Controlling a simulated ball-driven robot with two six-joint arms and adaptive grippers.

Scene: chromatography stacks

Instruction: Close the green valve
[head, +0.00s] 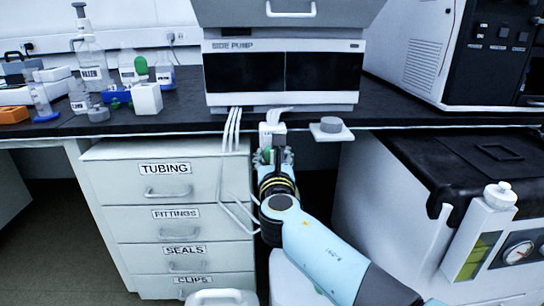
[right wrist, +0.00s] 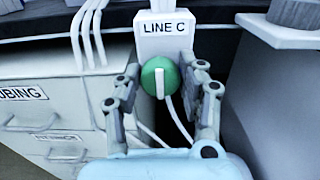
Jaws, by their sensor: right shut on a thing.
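The green valve (right wrist: 150,78) is a round green knob with a pale upright bar across its face. It sits on the front of a white block labelled LINE C (right wrist: 163,28). My right gripper (right wrist: 161,82) has a finger on each side of the knob and is shut on it. The pale bar stands about vertical. In the head view the white block (head: 272,131) hangs at the bench's front edge, and my right gripper (head: 273,157) mostly hides the knob. My left gripper is not in view.
White tubes (head: 233,128) run down left of the valve beside a drawer cabinet (head: 170,205). A grey knob on a white plate (head: 331,127) juts out to the right. The SIDE PUMP unit (head: 283,72) stands above. A white and black machine (head: 375,200) stands close on the right.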

